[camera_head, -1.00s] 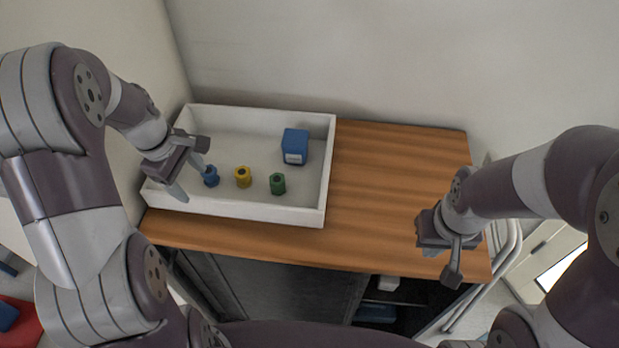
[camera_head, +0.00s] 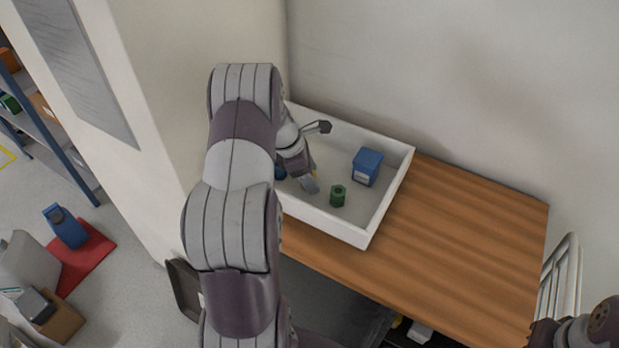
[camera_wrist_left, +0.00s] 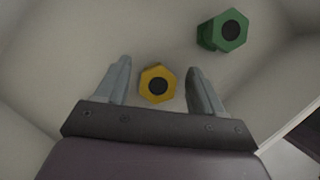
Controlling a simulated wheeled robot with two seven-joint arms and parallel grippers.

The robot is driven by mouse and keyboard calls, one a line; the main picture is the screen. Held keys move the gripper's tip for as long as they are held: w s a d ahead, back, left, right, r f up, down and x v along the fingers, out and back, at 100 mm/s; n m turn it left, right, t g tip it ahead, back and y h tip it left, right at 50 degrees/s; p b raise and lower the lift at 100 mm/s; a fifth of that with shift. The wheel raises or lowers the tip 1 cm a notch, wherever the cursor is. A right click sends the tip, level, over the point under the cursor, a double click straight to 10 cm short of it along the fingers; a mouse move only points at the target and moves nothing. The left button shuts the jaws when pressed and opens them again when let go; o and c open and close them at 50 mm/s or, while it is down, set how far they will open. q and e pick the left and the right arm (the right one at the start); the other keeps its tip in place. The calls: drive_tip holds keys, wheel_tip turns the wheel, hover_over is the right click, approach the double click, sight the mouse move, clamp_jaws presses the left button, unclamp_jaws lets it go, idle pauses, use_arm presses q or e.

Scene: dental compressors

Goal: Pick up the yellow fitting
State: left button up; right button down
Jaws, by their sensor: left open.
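The yellow fitting (camera_wrist_left: 157,83) is a hex piece with a dark hole in its top. In the left wrist view it is between the two fingers of my left gripper (camera_wrist_left: 160,82), with a gap on each side. My left gripper is open and empty. In the head view, the left gripper (camera_head: 313,160) is low inside the white tray (camera_head: 388,205), and the yellow fitting is almost wholly hidden behind it. Only the wrist end of my right arm shows at the lower right corner; its fingers are cut off.
A green fitting (camera_head: 338,195) stands to the right of the left gripper; it also shows in the left wrist view (camera_wrist_left: 222,30). A blue box (camera_head: 367,167) is at the tray's right. A blue fitting (camera_head: 280,172) is partly hidden. The wooden tabletop (camera_head: 460,235) is clear.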

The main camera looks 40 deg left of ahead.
use_arm(q)
drive_tip(key=shift+w+f, duration=0.2)
drive_tip(key=shift+f, duration=0.35)
drive_tip(key=shift+r, duration=0.1)
drive_tip(key=c, duration=1.1)
drive_tip(key=shift+c, duration=0.2)
